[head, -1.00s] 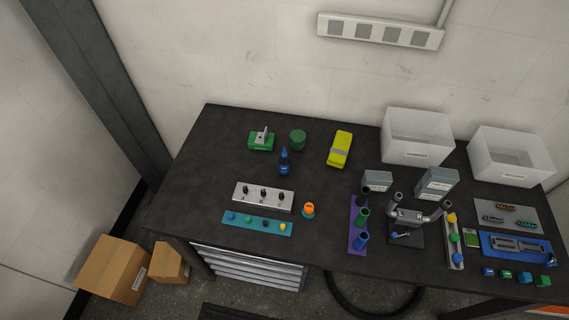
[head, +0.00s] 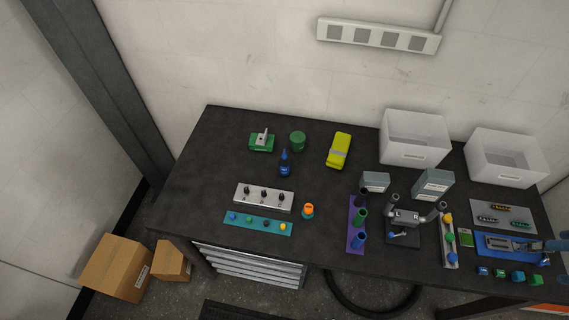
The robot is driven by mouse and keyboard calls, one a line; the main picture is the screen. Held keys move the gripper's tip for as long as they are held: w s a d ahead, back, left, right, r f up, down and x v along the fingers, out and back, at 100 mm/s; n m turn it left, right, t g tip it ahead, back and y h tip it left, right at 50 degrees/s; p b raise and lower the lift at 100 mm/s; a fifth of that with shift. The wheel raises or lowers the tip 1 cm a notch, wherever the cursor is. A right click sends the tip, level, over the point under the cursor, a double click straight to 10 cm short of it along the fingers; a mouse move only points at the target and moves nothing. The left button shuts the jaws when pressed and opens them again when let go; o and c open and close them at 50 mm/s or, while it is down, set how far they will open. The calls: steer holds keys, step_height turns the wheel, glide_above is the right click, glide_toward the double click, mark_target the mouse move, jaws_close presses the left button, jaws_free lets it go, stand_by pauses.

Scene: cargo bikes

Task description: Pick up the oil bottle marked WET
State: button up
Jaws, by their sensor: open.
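A small blue bottle with a pointed tip (head: 285,164) stands upright on the left half of the dark workbench. It looks like an oil bottle, but no WET marking can be read at this size. What looks like the end of my gripper (head: 540,245) shows at the right edge, over the blue tray, far from the bottle. It is open, and nothing is seen held in it. Its fingers are small and partly cut off by the frame edge.
Behind the bottle are a green can (head: 298,142) and a green-based device (head: 262,141); a yellow case (head: 339,150) lies to its right. A knobbed grey block (head: 264,198) and an orange-topped container (head: 308,211) are in front. White bins (head: 414,155) stand back right. Bare bench lies left.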

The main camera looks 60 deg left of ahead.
steer(key=w+a+f+n+g+p, duration=0.1)
steer(key=w+a+f+n+p, duration=0.3)
steer(key=a, duration=0.7)
steer(key=w+a+f+n+g+b, duration=0.15)
steer(key=a+n, duration=0.35)
steer(key=a, duration=0.7)
steer(key=w+a+f+n+p, duration=0.1)
steer(key=w+a+n+p, duration=0.3)
steer(key=a, duration=0.7)
steer(key=s+a+f+n+p, duration=0.1)
steer(key=s+a+f+n, duration=0.3)
steer(key=a, duration=0.6)
steer(key=s+a+f+n+g+p, duration=0.1)
steer(key=s+a+f+n, duration=0.4)
steer(key=s+a+f, duration=0.4)
steer(key=s+a+f+n+h+p, duration=0.1)
steer(key=s+a+f+n, duration=0.3)
steer(key=a+f, duration=0.5)
steer(key=shift+s+a+f+n+g, duration=0.2)
steer(key=shift+s+a, duration=0.4)
steer(key=shift+a, duration=0.25)
steer(key=shift+s+a+f+n+g, duration=0.1)
steer(key=shift+s+a+f+g, duration=0.05)
steer(key=shift+s+a, duration=0.55)
steer(key=shift+s+a+f, duration=0.1)
steer(key=shift+a+f, duration=0.1)
steer(key=shift+f, duration=0.1)
